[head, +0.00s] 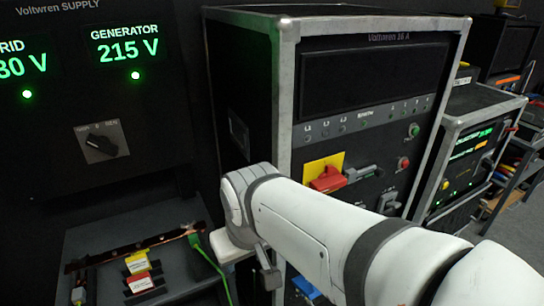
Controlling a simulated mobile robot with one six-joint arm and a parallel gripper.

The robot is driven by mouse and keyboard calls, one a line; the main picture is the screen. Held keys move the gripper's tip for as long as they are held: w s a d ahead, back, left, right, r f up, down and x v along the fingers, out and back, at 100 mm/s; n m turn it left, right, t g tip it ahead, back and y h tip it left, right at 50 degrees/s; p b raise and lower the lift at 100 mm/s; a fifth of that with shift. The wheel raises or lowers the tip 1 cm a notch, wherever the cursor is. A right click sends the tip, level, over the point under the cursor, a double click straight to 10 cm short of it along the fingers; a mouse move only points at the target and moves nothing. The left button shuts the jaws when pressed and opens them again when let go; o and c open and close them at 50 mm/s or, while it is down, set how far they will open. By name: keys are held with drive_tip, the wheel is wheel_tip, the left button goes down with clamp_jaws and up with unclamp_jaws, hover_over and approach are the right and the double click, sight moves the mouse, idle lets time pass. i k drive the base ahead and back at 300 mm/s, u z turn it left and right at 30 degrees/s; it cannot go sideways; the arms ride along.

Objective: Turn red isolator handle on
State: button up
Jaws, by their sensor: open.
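The red isolator handle (327,181) sits on a yellow plate (318,165) on the front panel of the Voltwren rack cabinet in the head view. The handle appears to lie roughly crosswise; its exact switch position is too small to read. My gripper (268,274) shows only as a small dark part below my wrist, at the left of the white arm. It is open, with most of it hidden by the arm. It is apart from the red handle, lower and to the left in the picture.
A grey handle (362,173) sits right beside the red one, with green (414,130) and red (403,163) buttons further right. The supply panel (95,110) stands left, above a tray (85,240) with tags and a green cable (213,262). Another rack (470,150) stands right.

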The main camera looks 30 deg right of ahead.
sight(331, 179)
drive_tip(key=z, duration=1.5)
drive_tip(key=k, duration=0.4)
drive_tip(key=u, duration=0.2)
